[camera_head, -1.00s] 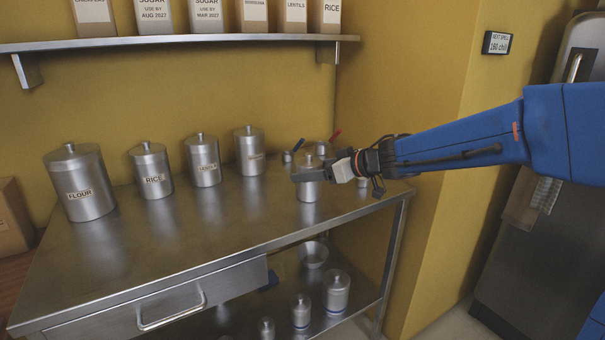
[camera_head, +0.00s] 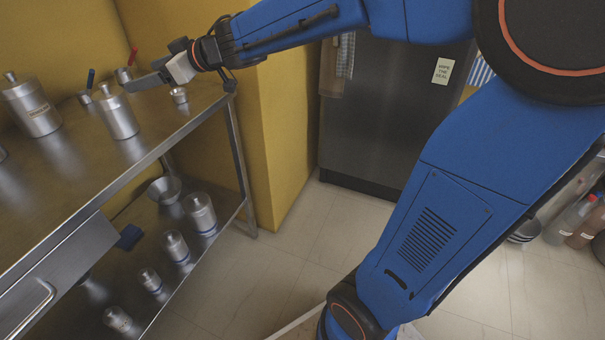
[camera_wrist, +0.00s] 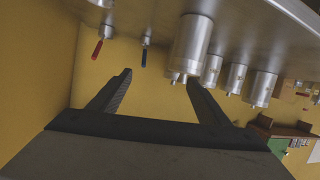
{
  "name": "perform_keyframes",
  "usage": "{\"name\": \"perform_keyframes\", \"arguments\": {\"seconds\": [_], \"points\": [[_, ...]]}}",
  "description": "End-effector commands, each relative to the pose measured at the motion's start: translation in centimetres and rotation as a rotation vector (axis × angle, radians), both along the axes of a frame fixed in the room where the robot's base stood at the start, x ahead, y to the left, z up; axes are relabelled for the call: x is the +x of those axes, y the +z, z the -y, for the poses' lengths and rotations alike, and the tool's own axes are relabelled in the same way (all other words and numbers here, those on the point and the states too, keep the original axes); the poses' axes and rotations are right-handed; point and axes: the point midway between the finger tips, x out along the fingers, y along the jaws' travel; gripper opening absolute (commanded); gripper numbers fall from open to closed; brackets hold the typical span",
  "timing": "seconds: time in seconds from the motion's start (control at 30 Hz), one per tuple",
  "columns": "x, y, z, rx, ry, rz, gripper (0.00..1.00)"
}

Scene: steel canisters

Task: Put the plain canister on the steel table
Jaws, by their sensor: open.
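The plain canister (camera_head: 118,115), bare steel with a knobbed lid, stands upright on the steel table (camera_head: 75,165) near its right end. In the wrist view the plain canister (camera_wrist: 191,42) appears upside down, its lid end by the right fingertip. My gripper (camera_head: 130,87) is at the canister's upper part in the head view, covering a little of it. In the wrist view my gripper's (camera_wrist: 160,78) fingers are spread wide with nothing held between them. I cannot tell whether a finger touches the canister.
A labelled canister (camera_head: 32,106) stands left of the plain one. A small steel cup (camera_head: 179,95) sits at the table's right end; red- and blue-handled items are behind. The lower shelf holds several banded canisters (camera_head: 200,212) and a funnel-like bowl (camera_head: 164,188). Floor (camera_head: 280,240) right of the table is clear.

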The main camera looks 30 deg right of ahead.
Motion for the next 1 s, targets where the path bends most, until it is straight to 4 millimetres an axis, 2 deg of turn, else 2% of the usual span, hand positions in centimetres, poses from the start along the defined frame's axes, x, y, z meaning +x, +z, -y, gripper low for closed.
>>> {"name": "perform_keyframes", "arguments": {"seconds": [0.03, 0.1, 0.17, 0.27, 0.3, 0.4, 0.47, 0.5, 0.63, 0.7, 0.8, 0.9, 1.0], "points": [[0.0, 1.1, 2.0, -0.001, -0.083, 0.038, 0.70], [-0.1, 2.1, 5.3, -0.011, -0.214, 0.077, 0.70], [-0.6, 2.5, 8.4, -0.027, -0.330, 0.094, 0.70], [-2.6, 2.2, 13.8, -0.061, -0.518, 0.083, 0.70], [-3.7, 1.7, 15.8, -0.080, -0.588, 0.064, 0.70], [-7.4, -0.4, 20.4, -0.127, -0.742, -0.018, 0.70], [-10.2, -2.2, 22.6, -0.153, -0.816, -0.088, 0.70], [-12.1, -3.6, 23.8, -0.173, -0.856, -0.143, 0.70], [-19.4, -8.6, 25.8, -0.224, -0.928, -0.355, 0.70], [-23.4, -11.2, 25.8, -0.242, -0.928, -0.475, 0.70], [-28.3, -14.3, 24.8, -0.257, -0.892, -0.627, 0.70], [-32.0, -16.4, 23.4, -0.262, -0.839, -0.737, 0.70], [-34.1, -17.5, 22.4, -0.263, -0.798, -0.800, 0.70]]}}
